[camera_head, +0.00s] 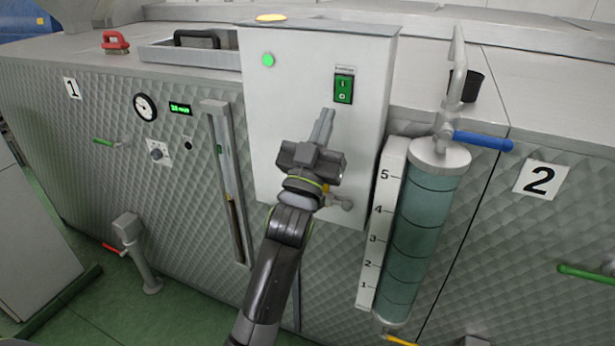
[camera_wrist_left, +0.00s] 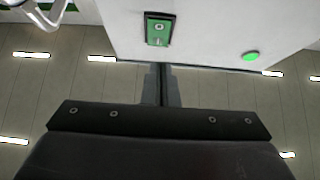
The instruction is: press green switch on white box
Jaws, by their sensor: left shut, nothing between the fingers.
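The white box (camera_head: 300,100) is mounted on the front of the quilted metal machine. Its green switch (camera_head: 343,88) is at the upper right of its face, with a small label above it. A round green lamp (camera_head: 268,60) glows at the upper left. My left gripper (camera_head: 325,118) is shut and empty, its fingertips just below and left of the switch. In the left wrist view the shut fingers (camera_wrist_left: 161,75) point toward the box, with the green switch (camera_wrist_left: 159,30) near them and the lit lamp (camera_wrist_left: 251,56) to the right. I cannot tell whether the fingertips touch the box. My right gripper is not in view.
A graduated cylinder (camera_head: 420,230) with a blue-handled valve (camera_head: 482,140) stands right of the box. A vertical sight gauge (camera_head: 228,180) is left of it. A tray (camera_head: 190,55) and a black cup (camera_head: 470,86) are on the machine top. Green floor lies below.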

